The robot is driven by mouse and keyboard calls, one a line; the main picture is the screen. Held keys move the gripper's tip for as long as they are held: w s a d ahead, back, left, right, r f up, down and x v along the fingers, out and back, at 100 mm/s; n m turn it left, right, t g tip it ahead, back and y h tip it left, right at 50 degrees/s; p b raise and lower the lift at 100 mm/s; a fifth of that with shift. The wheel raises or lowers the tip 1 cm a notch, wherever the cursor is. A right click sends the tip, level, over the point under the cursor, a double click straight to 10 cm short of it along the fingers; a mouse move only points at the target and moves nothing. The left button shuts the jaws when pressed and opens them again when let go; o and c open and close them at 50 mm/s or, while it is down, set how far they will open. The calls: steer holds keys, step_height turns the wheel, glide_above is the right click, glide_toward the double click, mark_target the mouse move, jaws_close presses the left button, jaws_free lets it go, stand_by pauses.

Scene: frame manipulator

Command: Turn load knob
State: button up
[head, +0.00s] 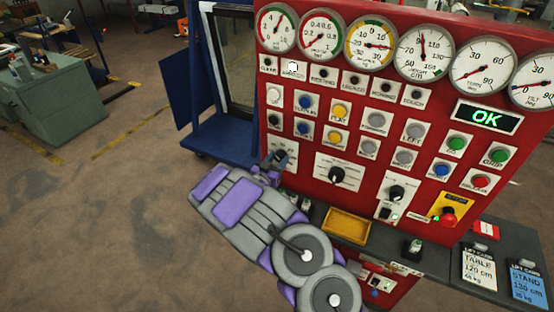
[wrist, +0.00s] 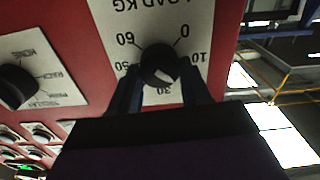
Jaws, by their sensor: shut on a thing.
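The load knob (wrist: 160,62) is a round black knob on a white plate (wrist: 186,25) marked "LOAD KG", which appears upside down in the wrist view. The scale reads 0, 10, 30, 50 and 60 around it. A pale mark on the knob faces the lower right, roughly between the 10 and the 30. My gripper (wrist: 162,92) has one dark finger on each side of the knob and is shut on it. In the head view my gripper (head: 274,160) is at the left edge of the red panel and mostly covers the load knob.
The red panel (head: 300,155) carries several gauges along its top, coloured buttons, and an "OK" display (head: 487,117). Another black knob (head: 337,175) is to the right of my gripper. A yellow tray (head: 347,226) sits on the ledge below. Open floor lies left.

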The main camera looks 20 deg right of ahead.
steer(key=n+p, duration=0.2)
steer(key=p, duration=0.1)
steer(key=n+p, duration=0.2)
steer(key=shift+w+a+r, duration=0.1)
steer(key=shift+a+r, duration=0.05)
steer(key=shift+r, duration=0.1)
steer(key=n+p, duration=0.3)
steer(key=shift+f+n+p, duration=0.1)
steer(key=shift+n+p, duration=0.2)
steer(key=shift+p, duration=0.05)
steer(key=n+p, duration=0.3)
steer(key=n, duration=0.1)
steer(key=shift+w+a+n, duration=0.1)
steer(key=shift+w+n, duration=0.05)
steer(key=shift+n, duration=0.15)
steer(key=shift+f+n+p, duration=0.15)
steer(key=shift+n+p, duration=0.45)
steer(key=shift+n, duration=0.65)
steer(key=shift+f+n+p, duration=0.1)
steer(key=shift+n+p, duration=0.45)
steer(key=shift+n, duration=0.7)
steer(key=o, duration=1)
steer(key=shift+w+f, duration=0.15)
steer(key=shift+f, duration=0.05)
steer(key=shift+o, duration=0.3)
steer(key=shift+r, duration=0.1)
steer(key=shift+s+a, duration=0.1)
steer(key=shift+s, duration=0.1)
